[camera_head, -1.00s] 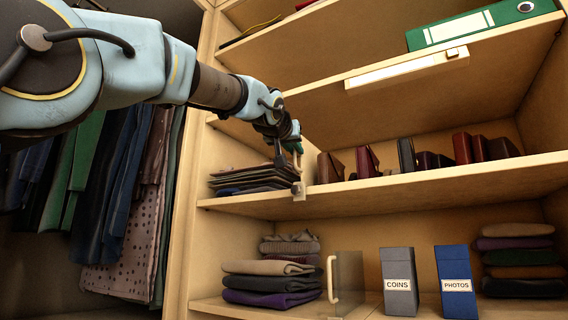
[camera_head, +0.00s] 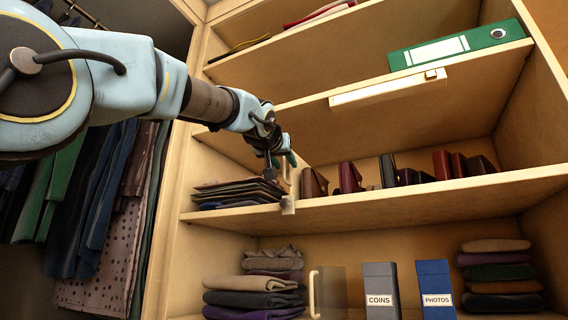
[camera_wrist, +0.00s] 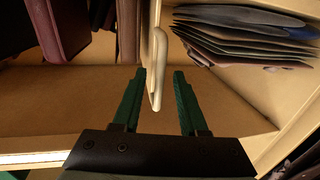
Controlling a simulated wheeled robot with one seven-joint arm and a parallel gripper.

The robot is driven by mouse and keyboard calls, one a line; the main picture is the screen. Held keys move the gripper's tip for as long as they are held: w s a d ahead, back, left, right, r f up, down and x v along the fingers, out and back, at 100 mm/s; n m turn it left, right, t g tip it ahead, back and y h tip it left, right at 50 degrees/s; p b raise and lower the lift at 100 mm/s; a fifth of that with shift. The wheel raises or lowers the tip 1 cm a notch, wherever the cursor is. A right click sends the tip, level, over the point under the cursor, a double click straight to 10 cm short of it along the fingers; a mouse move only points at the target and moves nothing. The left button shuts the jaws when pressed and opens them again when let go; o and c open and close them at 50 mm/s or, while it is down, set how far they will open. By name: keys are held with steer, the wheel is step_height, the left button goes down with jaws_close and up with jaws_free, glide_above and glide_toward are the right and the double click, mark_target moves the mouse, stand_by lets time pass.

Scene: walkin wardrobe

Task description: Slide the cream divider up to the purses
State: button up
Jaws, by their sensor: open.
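The cream divider (camera_head: 288,205) stands on the middle shelf, between the stack of flat dark items and the purses. In the wrist view its upright cream handle (camera_wrist: 158,68) rises between my fingers. Several brown, maroon and black purses (camera_head: 350,177) stand in a row to its right; the nearest brown purse (camera_head: 312,184) has a small gap to the divider. In the wrist view a purse (camera_wrist: 128,30) shows left of the handle. My gripper (camera_wrist: 158,102) is open, its green fingers on either side of the handle with gaps showing. In the head view my gripper (camera_head: 281,168) is partly hidden.
A stack of flat dark items (camera_head: 236,193) lies left of the divider. Hanging clothes are at left.

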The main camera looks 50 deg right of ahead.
steer(key=b+v, duration=0.5)
steer(key=v, duration=0.5)
steer(key=shift+s+a+b, duration=0.25)
steer(key=shift+a+b, duration=0.05)
steer(key=shift+a, duration=0.05)
